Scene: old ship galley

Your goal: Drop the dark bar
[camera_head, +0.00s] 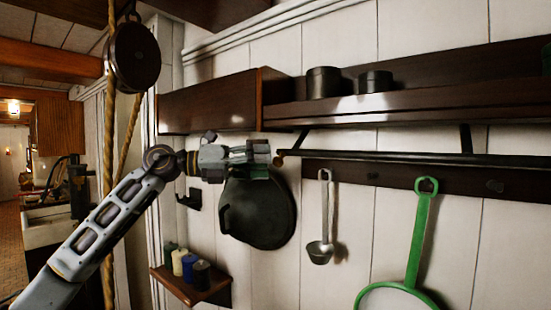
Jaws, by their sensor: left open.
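The dark bar (400,157) runs level along the white wall below the shelf, with a small brown knob at its left end. My left gripper (262,152) is open, with its fingertips close to the left of that knob. I cannot tell whether they touch it. The gripper hides the top of a dark hanging pan. My right gripper is not in view.
A ladle (321,251), a green-framed strainer (412,250) and the dark pan (262,212) hang on the wall. The shelf (410,108) above holds two dark pots. A small shelf (200,292) with coloured jars is below. A rope (109,130) hangs near my arm.

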